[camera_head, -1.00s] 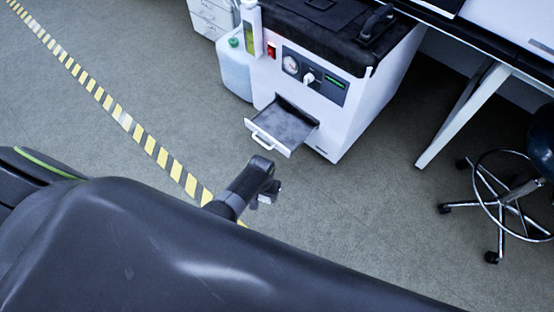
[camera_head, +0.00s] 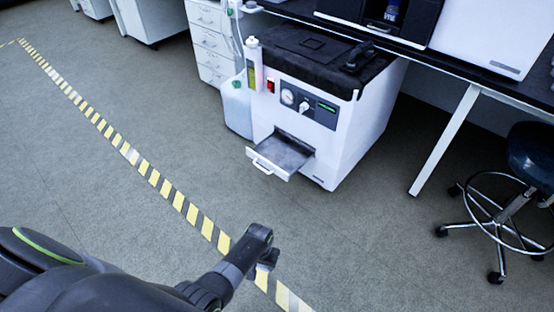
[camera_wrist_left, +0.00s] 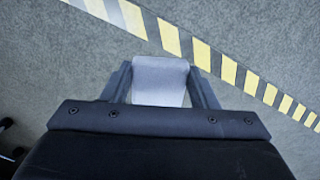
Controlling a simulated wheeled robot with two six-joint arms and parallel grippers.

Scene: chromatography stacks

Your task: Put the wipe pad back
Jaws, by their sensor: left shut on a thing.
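My left gripper (camera_head: 265,266) is over the floor in front of the white machine (camera_head: 352,135), apart from it. In the left wrist view the left gripper (camera_wrist_left: 160,92) is shut on a light grey pad (camera_wrist_left: 160,76), which looks like the wipe pad and sits between the two fingers. In the head view the pad is hard to make out behind the dark wrist. A shallow tray drawer (camera_head: 282,153) with a white front handle is pulled out of the machine. Its visible floor looks bare. My right gripper is in neither view.
A jug (camera_head: 237,108) and a bottle (camera_head: 254,65) are at the machine's left side. A black bench (camera_head: 440,55) with a white leg stands to the right, with a stool (camera_head: 525,160) beside it. Open floor with striped tape (camera_head: 165,190) lies in front.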

